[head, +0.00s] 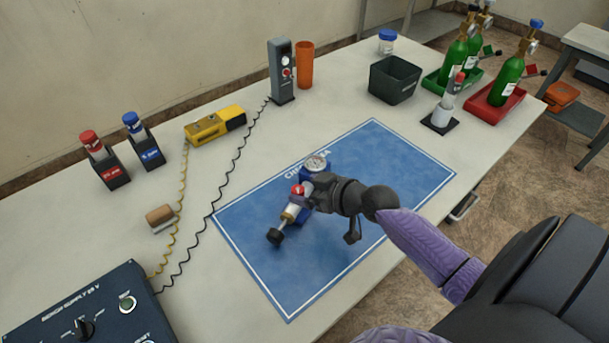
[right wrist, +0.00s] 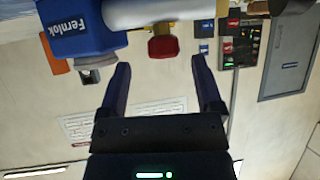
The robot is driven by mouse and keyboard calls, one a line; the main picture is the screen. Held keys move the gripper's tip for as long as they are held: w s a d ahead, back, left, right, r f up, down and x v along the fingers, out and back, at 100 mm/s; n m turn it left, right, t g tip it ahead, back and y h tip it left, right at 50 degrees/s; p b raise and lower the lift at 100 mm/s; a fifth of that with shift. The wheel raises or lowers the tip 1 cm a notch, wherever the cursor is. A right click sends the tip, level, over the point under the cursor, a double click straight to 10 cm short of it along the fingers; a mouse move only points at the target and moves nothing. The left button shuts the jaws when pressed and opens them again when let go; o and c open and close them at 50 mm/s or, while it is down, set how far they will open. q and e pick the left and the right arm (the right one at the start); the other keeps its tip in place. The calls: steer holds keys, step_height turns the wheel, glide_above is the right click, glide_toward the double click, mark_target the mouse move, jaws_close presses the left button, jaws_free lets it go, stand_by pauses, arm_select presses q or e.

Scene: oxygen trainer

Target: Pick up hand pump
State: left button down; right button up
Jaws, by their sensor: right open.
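My left gripper is not in view.
The blue mat (head: 400,165) is mostly bare. A black bin (head: 394,80), green bottles in trays (head: 505,105) and a grey meter (head: 282,75) stand toward the back. A yellow device (head: 215,125) with coiled cords and a control box (head: 85,305) are at left.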

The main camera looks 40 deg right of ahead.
mark_target(292, 189)
steer(key=x, duration=0.2)
steer(key=b+x, duration=0.1)
steer(key=x, duration=0.2)
steer(key=shift+s+a+f, duration=0.1)
steer(key=shift+a+f, duration=0.1)
steer(key=shift+f, duration=0.15)
jaws_close()
steer(key=shift+r, duration=0.1)
stand_by(0.8)
